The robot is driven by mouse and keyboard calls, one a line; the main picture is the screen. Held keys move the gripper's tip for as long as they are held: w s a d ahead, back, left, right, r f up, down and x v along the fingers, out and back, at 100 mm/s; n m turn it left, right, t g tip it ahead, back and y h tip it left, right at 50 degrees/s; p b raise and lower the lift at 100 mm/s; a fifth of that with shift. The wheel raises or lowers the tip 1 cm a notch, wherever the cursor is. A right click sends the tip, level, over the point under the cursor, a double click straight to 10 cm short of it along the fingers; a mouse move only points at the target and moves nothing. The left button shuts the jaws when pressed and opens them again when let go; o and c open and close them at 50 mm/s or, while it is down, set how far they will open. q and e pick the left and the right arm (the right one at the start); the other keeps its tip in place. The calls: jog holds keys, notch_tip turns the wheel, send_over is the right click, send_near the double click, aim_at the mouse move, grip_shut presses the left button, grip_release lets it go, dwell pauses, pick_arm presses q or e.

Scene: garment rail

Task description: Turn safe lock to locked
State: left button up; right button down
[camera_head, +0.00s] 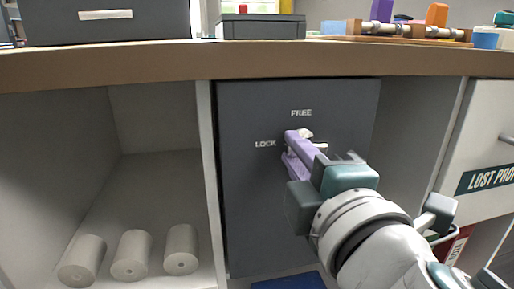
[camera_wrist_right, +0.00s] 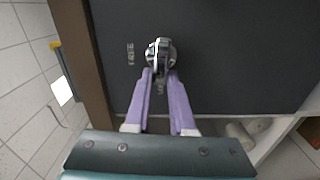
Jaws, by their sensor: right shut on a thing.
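The safe (camera_head: 245,200) is a dark grey door under the counter, with a FREE label (camera_head: 301,113) above and a LOCK label (camera_head: 265,144) to the left of its knob. The knob (camera_wrist_right: 160,54) is shiny silver in the right wrist view; in the head view it is mostly hidden behind the fingers. My right gripper (camera_head: 291,148) reaches in from the lower right, its purple fingers shut on the knob. In the right wrist view the fingertips (camera_wrist_right: 160,76) are at the knob's near edge, with the LOCK label partly seen between them. My left gripper is not in view.
The counter edge (camera_head: 120,65) runs above the safe. An open compartment to the left holds three pale rolls (camera_head: 132,255). A white drawer (camera_head: 490,135) marked LOST PRO... is at the right. A dark box (camera_head: 262,27) stands on the counter.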

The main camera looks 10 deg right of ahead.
jog(key=shift+f+n, duration=0.15)
jog(key=shift+n, duration=0.35)
jog(key=c, duration=0.8)
grip_release()
jog(key=shift+o, duration=0.2)
jog(key=s+b, duration=0.1)
jog(key=s, duration=0.9)
jog(key=shift+d, duration=0.15)
